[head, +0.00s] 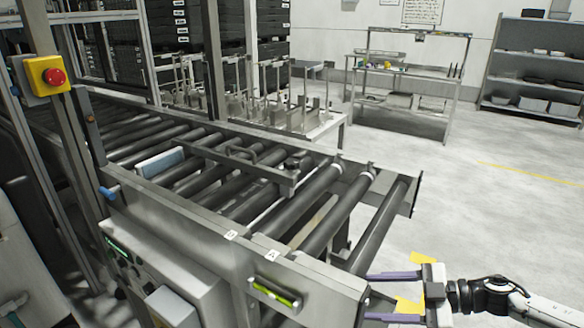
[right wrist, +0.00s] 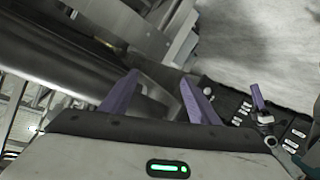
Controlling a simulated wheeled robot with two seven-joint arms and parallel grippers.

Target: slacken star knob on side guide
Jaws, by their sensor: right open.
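The side guide (head: 222,161) is a grey metal bar with a loop handle, lying over the rollers in the head view. A small dark knob (head: 292,163), which looks like the star knob, sits near the guide's right end; its lobes are too small to make out. My right gripper (head: 368,297) is at the lower right, by the near right corner of the conveyor. It is well apart from the knob, with its purple fingers spread and nothing between them. The open fingers also show in the right wrist view (right wrist: 158,84), where I cannot make out the knob. My left gripper is out of view.
The roller conveyor's front rail (head: 200,222) lies between my right gripper and the guide. A red emergency stop (head: 54,77) is on the left post. A pale blue block (head: 160,162) is on the rollers. A workbench (head: 410,85) and shelves (head: 535,65) stand behind; open floor lies right.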

